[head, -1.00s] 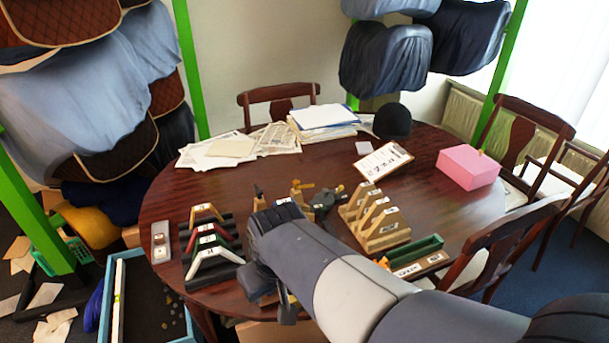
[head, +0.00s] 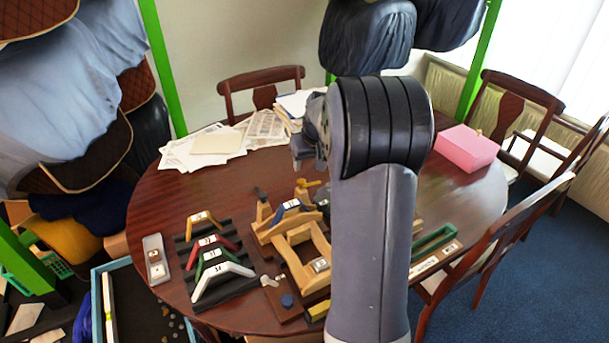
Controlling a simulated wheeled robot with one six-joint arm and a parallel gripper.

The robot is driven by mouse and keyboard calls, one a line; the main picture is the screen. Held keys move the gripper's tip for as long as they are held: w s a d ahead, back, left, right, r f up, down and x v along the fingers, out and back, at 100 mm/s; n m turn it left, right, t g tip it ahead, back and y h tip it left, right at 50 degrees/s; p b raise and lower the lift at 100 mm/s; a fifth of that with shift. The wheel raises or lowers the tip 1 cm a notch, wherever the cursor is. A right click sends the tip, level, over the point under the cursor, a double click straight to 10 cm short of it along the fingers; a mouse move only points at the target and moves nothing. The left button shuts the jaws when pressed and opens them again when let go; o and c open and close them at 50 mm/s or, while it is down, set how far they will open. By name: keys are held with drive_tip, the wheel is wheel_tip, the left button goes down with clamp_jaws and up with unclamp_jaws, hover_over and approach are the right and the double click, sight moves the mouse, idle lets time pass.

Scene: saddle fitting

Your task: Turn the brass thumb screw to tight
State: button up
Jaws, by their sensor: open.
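A small brass-coloured piece (head: 307,184) stands behind the wooden frame on the round table; it may be the brass thumb screw, but it is too small to be sure, and I cannot read how tight it is. The wooden saddle frame (head: 312,280) has a blue arch (head: 291,209) at its far end. A blue knob (head: 287,300) and a small pale fitting (head: 270,281) lie at its near left. My gripper (head: 303,153) is partly in view, raised above the far part of the table, open and apart from the frame. My arm hides the frame's right side.
Yellow, red, green and white arches stand on a dark rack (head: 222,292) at the left. A grey tray (head: 155,260) lies left of it. Papers (head: 205,148) lie at the back, a pink box (head: 466,146) at the right. A green tray (head: 436,238) is right of my arm.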

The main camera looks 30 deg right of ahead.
sight(301, 180)
drive_tip(key=p+x, duration=0.1)
drive_tip(key=x, duration=0.8)
drive_tip(key=shift+f, duration=0.2)
drive_tip(key=shift+c, duration=0.5)
drive_tip(key=shift+a, duration=0.1)
clamp_jaws()
